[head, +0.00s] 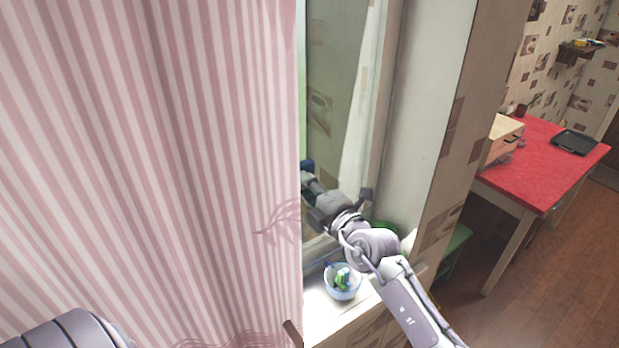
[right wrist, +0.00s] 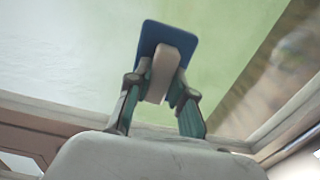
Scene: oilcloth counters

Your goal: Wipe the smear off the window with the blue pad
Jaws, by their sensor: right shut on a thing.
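The blue pad (right wrist: 182,42) is in the right wrist view, with a pale block-like handle (right wrist: 164,72) on its near side. My right gripper (right wrist: 160,90) is shut on this handle. In the head view my right gripper (head: 322,200) is low in the window recess, in front of the window (head: 340,80). A small dark blue patch beside it is probably the pad. The pane also shows in the right wrist view (right wrist: 70,60), beyond the pad. I cannot tell whether the pad touches the glass. I cannot make out the smear. My left gripper is not in view.
A pink striped curtain (head: 150,150) covers the left half of the head view. A bowl (head: 342,284) with green and blue things stands on the sill (head: 318,318), below my right arm. A red-topped table (head: 545,165) stands far right. The window frame (right wrist: 60,112) runs below the pad.

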